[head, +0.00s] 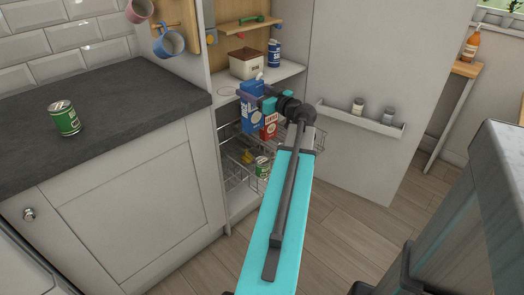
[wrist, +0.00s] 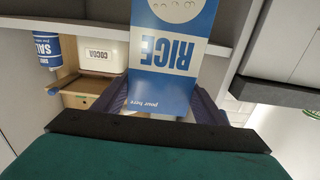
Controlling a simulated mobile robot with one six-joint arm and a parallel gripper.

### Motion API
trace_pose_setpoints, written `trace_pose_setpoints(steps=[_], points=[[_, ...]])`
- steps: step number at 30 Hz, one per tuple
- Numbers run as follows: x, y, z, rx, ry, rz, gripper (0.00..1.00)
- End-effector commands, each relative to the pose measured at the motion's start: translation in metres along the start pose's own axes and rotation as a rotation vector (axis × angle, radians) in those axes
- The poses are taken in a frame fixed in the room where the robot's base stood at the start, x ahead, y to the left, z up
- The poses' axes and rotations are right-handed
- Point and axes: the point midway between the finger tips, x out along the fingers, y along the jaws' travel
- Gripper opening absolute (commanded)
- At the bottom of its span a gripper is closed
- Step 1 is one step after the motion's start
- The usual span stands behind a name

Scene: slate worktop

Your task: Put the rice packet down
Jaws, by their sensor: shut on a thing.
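The rice packet (head: 251,115) is a blue and white box. It stands roughly upright in front of the white cupboard shelf (head: 287,74), above the wire basket (head: 240,178). My gripper (head: 251,97) is shut on the packet, with a dark finger across it in the head view. In the wrist view, which looks upside down, the rice packet (wrist: 172,50) fills the upper middle between my gripper's fingers (wrist: 163,98). The head view does not clearly show whether its bottom touches anything.
The shelf holds a cocoa canister (head: 246,65) and a blue salt container (head: 274,53); a faint ring (head: 226,91) marks its bare left part. A red packet (head: 269,126) and green tin (head: 263,167) are at the wire basket. Another green tin (head: 64,117) stands on the slate worktop (head: 125,110).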

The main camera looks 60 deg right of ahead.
Motion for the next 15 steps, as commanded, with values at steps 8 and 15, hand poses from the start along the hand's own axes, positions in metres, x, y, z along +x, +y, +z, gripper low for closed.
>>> trace_pose_setpoints(steps=[8,15], points=[[0.002,-0.003,0.002,0.001,0.001,-0.004,0.13],[0.002,-0.004,0.028,0.003,0.001,-0.005,0.13]])
